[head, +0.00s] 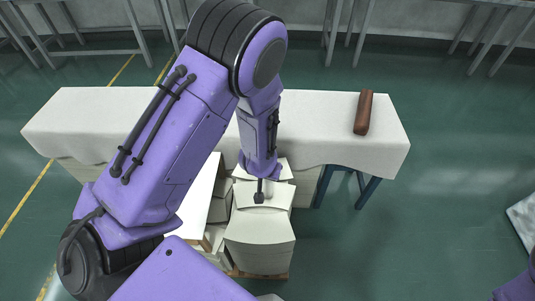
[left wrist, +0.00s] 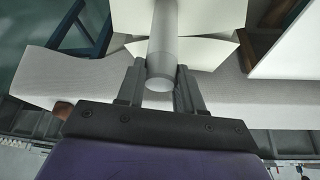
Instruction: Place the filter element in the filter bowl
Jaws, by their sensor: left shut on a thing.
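My left gripper (left wrist: 160,82) is shut on a plain grey cylinder, which I take for the filter element (left wrist: 164,38). In the left wrist view the cylinder sits between the two dark fingers, its near end round and pale. In the head view my left arm reaches down from the left, and the gripper end is small and dark above the white stacks. I cannot make out a filter bowl in either view; my purple arm hides part of the table. My right gripper is out of view.
A long table with a white cloth (head: 330,112) runs across the head view. A brown block (head: 363,113) lies at its right end. White stacks (head: 259,236) stand on a pallet in front of the table. Green floor (head: 430,230) is open at the right.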

